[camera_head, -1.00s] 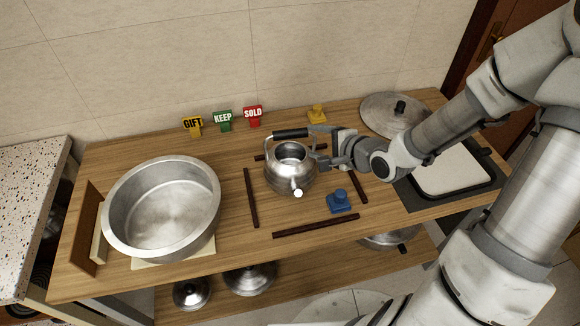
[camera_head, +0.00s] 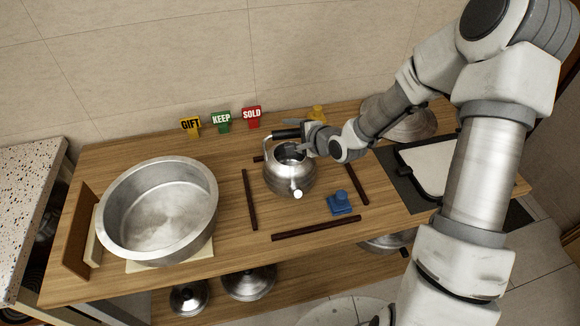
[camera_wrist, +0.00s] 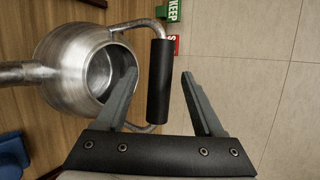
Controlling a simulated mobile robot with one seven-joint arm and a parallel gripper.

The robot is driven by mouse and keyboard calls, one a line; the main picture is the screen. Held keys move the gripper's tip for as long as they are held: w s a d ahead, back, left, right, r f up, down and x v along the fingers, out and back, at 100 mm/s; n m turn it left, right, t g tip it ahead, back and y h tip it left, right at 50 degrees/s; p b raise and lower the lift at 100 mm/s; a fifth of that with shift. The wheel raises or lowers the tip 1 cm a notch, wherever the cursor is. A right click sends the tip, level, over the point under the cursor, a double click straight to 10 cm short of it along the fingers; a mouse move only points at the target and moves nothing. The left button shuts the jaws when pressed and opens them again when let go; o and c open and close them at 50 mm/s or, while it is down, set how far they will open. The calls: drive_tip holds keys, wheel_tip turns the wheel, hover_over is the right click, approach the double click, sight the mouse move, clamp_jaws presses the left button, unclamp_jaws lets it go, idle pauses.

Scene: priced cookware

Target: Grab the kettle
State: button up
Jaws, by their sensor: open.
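The kettle (camera_head: 289,177) is shiny steel with a black handle bar on a metal loop, standing upright on the wooden table inside dark strips. My gripper (camera_head: 303,135) is at the kettle's upper right, by its handle. In the wrist view the kettle (camera_wrist: 65,72) is at the left, its opening uncovered and its black handle (camera_wrist: 159,82) upright in the picture. The open fingers of my gripper (camera_wrist: 160,80) lie on either side of the handle, with a visible gap on the right. Part of the handle is hidden by my gripper in the head view.
A large steel pot (camera_head: 158,210) stands at the left. A blue stand (camera_head: 340,204) is right of the kettle. Signs GIFT (camera_head: 191,125), KEEP (camera_head: 221,122) and SOLD (camera_head: 251,117) stand at the back. A lid (camera_head: 410,122) lies at the back right, behind my arm.

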drive_tip(key=shift+x, duration=0.8)
clamp_jaws()
drive_tip(key=shift+r, duration=0.1)
idle(0.8)
